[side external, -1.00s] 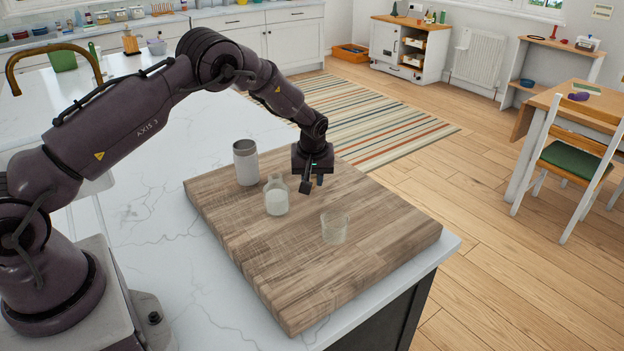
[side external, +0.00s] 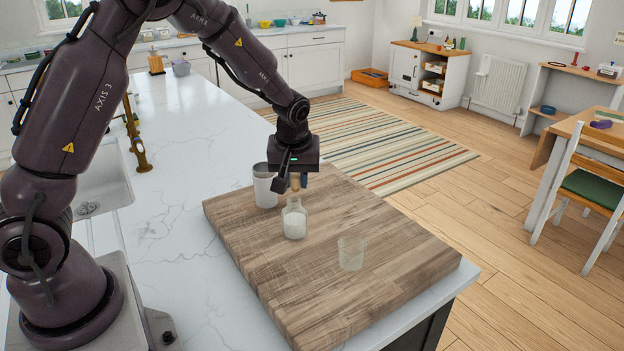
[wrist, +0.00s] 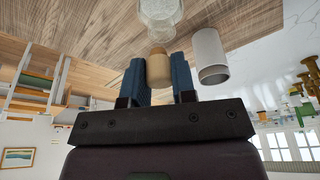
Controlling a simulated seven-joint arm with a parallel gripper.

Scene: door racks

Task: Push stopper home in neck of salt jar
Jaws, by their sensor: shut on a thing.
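The salt jar (side external: 294,222) is a small clear glass bottle with white salt, upright on the wooden board. My gripper (side external: 292,186) is right above its neck, fingers pointing down. In the wrist view my gripper (wrist: 160,82) has its blue fingers shut on a tan cork stopper (wrist: 159,70). The stopper's narrower end faces the jar (wrist: 160,12), in line with its neck. In the side view a finger partly hides the stopper and the jar's mouth. I cannot tell whether the stopper touches the rim or sits in the neck.
A white canister (side external: 264,190) stands close behind and left of the jar; it also shows in the wrist view (wrist: 209,52). An empty clear glass (side external: 351,256) stands to the right. The wooden board (side external: 400,262) is otherwise clear, on a white marble counter (side external: 180,225).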

